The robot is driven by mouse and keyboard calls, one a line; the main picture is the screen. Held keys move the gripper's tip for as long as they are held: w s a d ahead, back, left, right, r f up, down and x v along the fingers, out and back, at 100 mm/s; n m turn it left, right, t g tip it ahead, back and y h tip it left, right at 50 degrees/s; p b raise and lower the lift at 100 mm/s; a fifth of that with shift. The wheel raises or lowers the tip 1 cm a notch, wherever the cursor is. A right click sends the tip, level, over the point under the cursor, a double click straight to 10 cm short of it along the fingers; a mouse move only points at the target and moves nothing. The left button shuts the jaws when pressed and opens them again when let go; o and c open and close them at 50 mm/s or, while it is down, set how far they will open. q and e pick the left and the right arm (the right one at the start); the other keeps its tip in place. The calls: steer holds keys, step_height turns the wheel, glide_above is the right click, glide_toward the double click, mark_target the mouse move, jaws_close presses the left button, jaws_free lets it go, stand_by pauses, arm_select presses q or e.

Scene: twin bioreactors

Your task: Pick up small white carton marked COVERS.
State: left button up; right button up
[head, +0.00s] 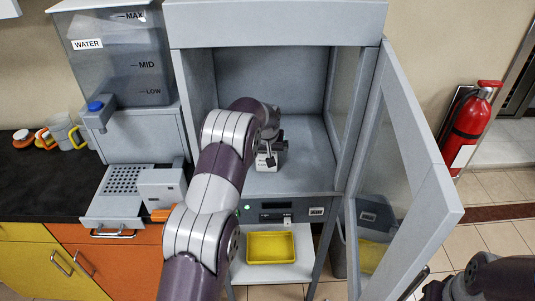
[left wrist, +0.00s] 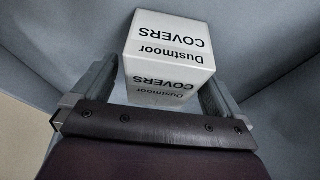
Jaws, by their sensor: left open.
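The small white carton (left wrist: 168,48) marked "Dustmoor COVERS" shows upside down in the left wrist view. My left gripper (left wrist: 160,88) is open, with one finger on each side of the carton's near end. I cannot tell whether the fingers touch it. In the head view my left arm reaches into the open grey cabinet, and the left gripper (head: 269,148) is at the carton (head: 265,162) on the cabinet floor, partly hiding it. My right gripper (head: 432,289) shows only in part at the lower right, well away from the carton; its jaws are unclear.
The cabinet's glass door (head: 412,165) stands open to the right. A yellow tray (head: 270,248) sits on the shelf below. A water dispenser (head: 125,80) and a drip tray unit stand left. Several mugs (head: 62,130) are on the dark counter. A fire extinguisher (head: 468,130) hangs right.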

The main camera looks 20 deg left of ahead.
arm_select(q)
steer(key=shift+w+a+f, duration=0.2)
steer(key=shift+w+f, duration=0.1)
steer(key=shift+f, duration=0.3)
steer(key=shift+r, duration=0.1)
steer(key=c, duration=1.1)
